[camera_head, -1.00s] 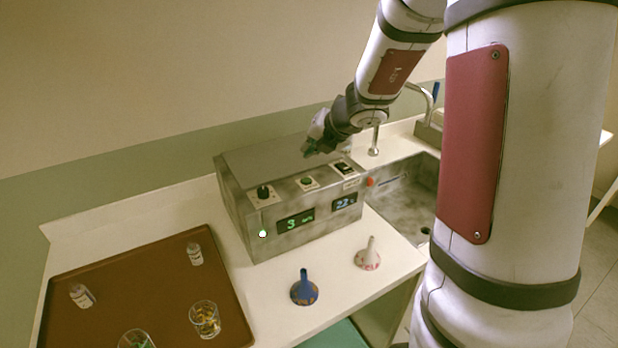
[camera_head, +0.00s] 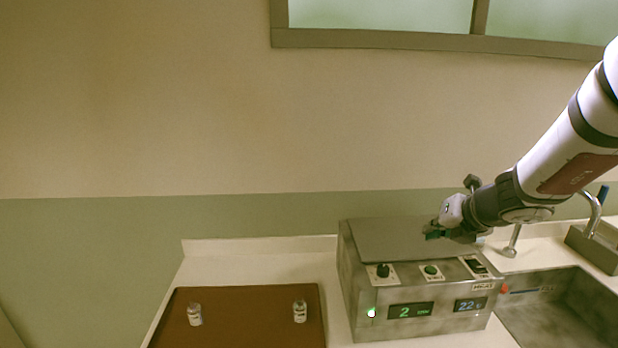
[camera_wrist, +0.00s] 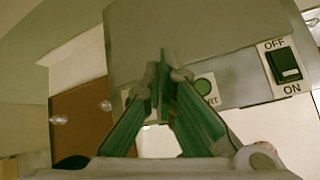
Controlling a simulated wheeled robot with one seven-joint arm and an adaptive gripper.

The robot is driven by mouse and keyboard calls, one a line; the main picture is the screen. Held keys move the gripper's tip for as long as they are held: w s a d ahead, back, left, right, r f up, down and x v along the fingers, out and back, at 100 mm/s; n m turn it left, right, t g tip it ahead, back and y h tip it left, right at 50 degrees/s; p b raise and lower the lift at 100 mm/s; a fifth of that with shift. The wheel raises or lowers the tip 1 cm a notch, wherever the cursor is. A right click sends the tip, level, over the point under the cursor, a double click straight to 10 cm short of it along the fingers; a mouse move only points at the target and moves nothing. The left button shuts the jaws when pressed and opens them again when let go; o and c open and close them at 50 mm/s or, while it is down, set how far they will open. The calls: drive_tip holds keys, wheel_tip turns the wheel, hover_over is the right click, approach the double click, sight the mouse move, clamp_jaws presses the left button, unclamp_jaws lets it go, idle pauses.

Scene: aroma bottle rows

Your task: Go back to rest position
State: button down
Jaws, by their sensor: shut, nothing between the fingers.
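My gripper (camera_head: 437,234) hovers over the right part of the grey metal machine (camera_head: 355,285) on the counter, near its top front edge. In the wrist view the green-padded fingers (camera_wrist: 163,75) are shut with their tips together and nothing between them. Beyond the fingers are a round green START button (camera_wrist: 205,86), its label partly hidden, and a black OFF/ON switch (camera_wrist: 286,65). The head view also shows a black knob (camera_head: 382,270) on the machine. Its displays read 2 (camera_head: 410,311) and 22 (camera_head: 470,304). A small light glows green at the front left.
A brown tray (camera_head: 250,325) with two small clear bottles (camera_head: 195,314) (camera_head: 300,311) lies left of the machine. A sink (camera_head: 560,305) with a faucet (camera_head: 597,212) is at the right. The wall with a window (camera_head: 380,14) stands behind the counter.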

drive_tip(key=s+a+r+n+g+y, duration=0.1)
drive_tip(key=s+a+r+n, duration=0.3)
drive_tip(key=s+a+n, duration=0.5)
drive_tip(key=s+a+r+n+g+y, duration=0.1)
drive_tip(key=s+a+r+n, duration=0.35)
drive_tip(key=n, duration=0.75)
drive_tip(key=s+d+n+g+h, duration=0.1)
drive_tip(key=s+n+h, duration=0.2)
drive_tip(key=s+n, duration=1.2)
drive_tip(key=n, duration=0.4)
drive_tip(key=shift+s+d+r+g+h, duration=0.2)
drive_tip(key=shift+s+d+g+h, duration=0.1)
drive_tip(key=shift+s, duration=0.1)
drive_tip(key=c, duration=2.4)
unclamp_jaws()
drive_tip(key=shift+a, duration=0.1)
